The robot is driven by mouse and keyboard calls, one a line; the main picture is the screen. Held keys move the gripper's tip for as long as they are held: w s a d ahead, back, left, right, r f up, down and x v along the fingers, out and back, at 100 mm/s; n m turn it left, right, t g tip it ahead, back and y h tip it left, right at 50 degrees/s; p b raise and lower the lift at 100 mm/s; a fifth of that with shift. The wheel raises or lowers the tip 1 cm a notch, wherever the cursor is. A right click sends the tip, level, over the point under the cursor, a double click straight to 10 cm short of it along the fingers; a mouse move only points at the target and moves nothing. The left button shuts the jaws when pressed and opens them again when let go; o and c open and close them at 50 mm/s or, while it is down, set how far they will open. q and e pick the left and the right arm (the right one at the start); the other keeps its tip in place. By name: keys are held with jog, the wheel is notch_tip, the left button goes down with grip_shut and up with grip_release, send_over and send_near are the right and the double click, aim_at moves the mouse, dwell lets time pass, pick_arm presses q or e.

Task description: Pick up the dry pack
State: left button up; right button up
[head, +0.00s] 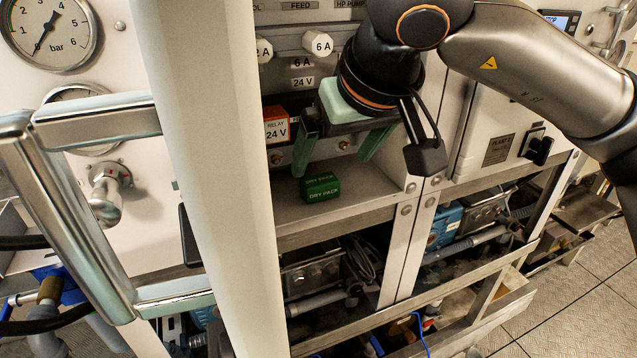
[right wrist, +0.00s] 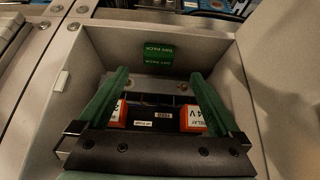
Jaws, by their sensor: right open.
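The dry pack (head: 321,188) is a small green box with white lettering. It sits on the ledge of an open-fronted recess in the panel, and in the right wrist view the dry pack (right wrist: 158,53) shows beyond the fingertips. My right gripper (head: 334,166) is open, with green fingers pointing down above and around the level of the pack. In the right wrist view its fingers (right wrist: 160,75) are spread apart with nothing between them at the tips. The pack is not touched by the fingers as far as I can see. My left gripper is not in view.
An orange relay (head: 276,126) marked 24 V is behind the fingers; two orange relays (right wrist: 111,114) show in the right wrist view. A pressure gauge (head: 48,32) is at upper left.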

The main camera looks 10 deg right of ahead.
aim_at(321, 180)
jog(key=x, duration=0.8)
jog(key=shift+w+d+r+p, duration=0.1)
jog(key=shift+w+r+p, duration=0.05)
jog(key=shift+w+p, duration=0.2)
jog(key=c, duration=1.4)
